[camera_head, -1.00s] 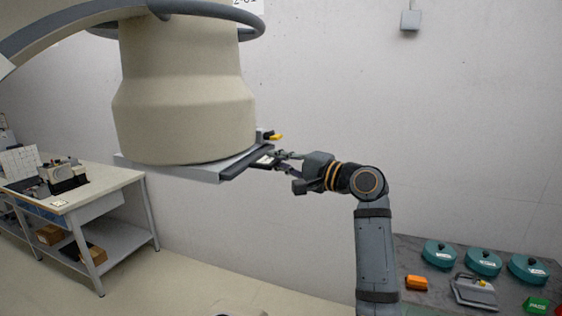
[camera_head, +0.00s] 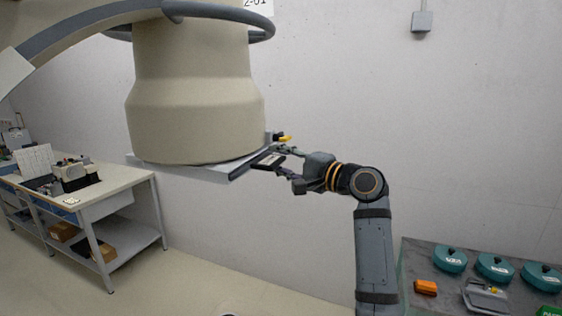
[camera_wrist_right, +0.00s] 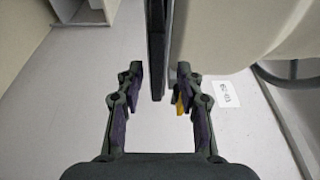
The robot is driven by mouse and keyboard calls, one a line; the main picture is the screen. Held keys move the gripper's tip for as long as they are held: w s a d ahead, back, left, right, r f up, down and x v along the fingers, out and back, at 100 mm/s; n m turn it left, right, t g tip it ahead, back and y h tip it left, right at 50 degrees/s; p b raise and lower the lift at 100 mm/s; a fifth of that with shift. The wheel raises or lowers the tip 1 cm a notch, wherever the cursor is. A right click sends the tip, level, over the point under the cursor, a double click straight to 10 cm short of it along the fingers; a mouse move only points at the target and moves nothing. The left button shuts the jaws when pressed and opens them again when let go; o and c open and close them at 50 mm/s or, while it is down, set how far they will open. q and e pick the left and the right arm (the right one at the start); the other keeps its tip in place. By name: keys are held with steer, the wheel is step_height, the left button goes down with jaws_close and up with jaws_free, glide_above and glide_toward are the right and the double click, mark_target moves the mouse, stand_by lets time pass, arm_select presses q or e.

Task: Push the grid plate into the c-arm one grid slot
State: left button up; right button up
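The c-arm one housing (camera_head: 195,105) is a large beige cylinder at the upper left of the head view, with a flat grey slab (camera_head: 190,172) under it. A dark plate end, apparently the grid plate (camera_head: 243,170), shows along the slab's right edge. In the right wrist view, the plate (camera_wrist_right: 157,45) is a thin dark edge between the fingers, with gaps on both sides. My right gripper (camera_head: 277,157) is at this edge; it is open in the wrist view (camera_wrist_right: 160,80). How deep the plate sits in the slot is hidden. My left gripper is not in view.
A yellow part (camera_head: 285,138) sits just above the plate end, close to a finger in the wrist view. A workbench (camera_head: 125,185) with equipment stands at left. A grey table (camera_head: 425,265) with teal discs (camera_head: 450,258) is at lower right. A wall is behind.

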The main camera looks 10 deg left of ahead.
steer(key=shift+d+f, duration=0.1)
steer(key=shift+d, duration=0.05)
steer(key=shift+s+d, duration=0.2)
steer(key=shift+d, duration=0.1)
steer(key=v, duration=1.1)
steer(key=shift+s, duration=0.1)
